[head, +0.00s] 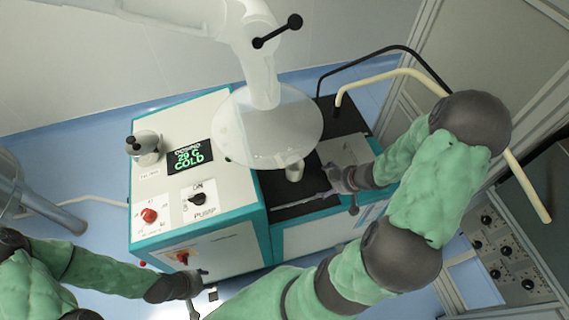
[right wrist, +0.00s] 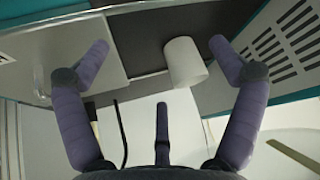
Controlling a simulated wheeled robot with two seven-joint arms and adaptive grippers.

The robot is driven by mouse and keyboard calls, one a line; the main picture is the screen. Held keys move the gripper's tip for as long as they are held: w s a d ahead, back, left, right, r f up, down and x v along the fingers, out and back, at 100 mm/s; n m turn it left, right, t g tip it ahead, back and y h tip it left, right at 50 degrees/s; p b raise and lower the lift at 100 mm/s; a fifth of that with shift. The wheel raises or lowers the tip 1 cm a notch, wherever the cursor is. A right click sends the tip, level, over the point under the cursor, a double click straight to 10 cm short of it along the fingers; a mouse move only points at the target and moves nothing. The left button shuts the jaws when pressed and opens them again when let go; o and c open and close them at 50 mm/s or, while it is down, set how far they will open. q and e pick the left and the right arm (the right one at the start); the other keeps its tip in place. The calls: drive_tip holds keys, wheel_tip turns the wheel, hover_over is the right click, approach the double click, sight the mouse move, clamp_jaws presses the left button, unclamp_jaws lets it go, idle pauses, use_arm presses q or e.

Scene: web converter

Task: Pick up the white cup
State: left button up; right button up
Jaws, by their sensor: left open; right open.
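The white cup (head: 294,172) stands on the dark top of the machine, just below the round translucent disc in the head view. In the right wrist view the cup (right wrist: 184,62) shows between the two spread fingers, nearer the right-hand finger and apart from both. My right gripper (head: 335,190) is open and empty, just to the right of the cup in the head view; its fingers also show in the right wrist view (right wrist: 160,47). My left gripper (head: 196,294) is open, low in front of the machine, far from the cup.
The translucent disc (head: 268,125) under a white column overhangs the cup closely. A white and teal cabinet (head: 190,205) with a display, red button and pump knob stands left. A cream pipe (head: 400,75) and black hose curve behind my right arm. A control panel is at right.

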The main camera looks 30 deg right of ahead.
sight(302, 170)
drive_tip(key=w+a, duration=0.1)
drive_tip(key=w, duration=0.2)
drive_tip(key=w+b, duration=0.1)
drive_tip(key=w, duration=0.2)
drive_tip(key=w+a, duration=0.1)
drive_tip(key=w, duration=0.2)
drive_tip(key=shift+a+b, duration=0.3)
drive_tip(key=shift+a, duration=0.05)
drive_tip(key=shift+w+a, duration=0.2)
drive_tip(key=shift+w, duration=0.4)
drive_tip(key=shift+w+a, duration=0.2)
drive_tip(key=shift+w, duration=0.4)
drive_tip(key=shift+b+x, duration=1.05)
drive_tip(key=shift+x, duration=0.4)
drive_tip(key=shift+f, duration=0.1)
drive_tip(key=shift+s, duration=0.15)
drive_tip(key=c, duration=1)
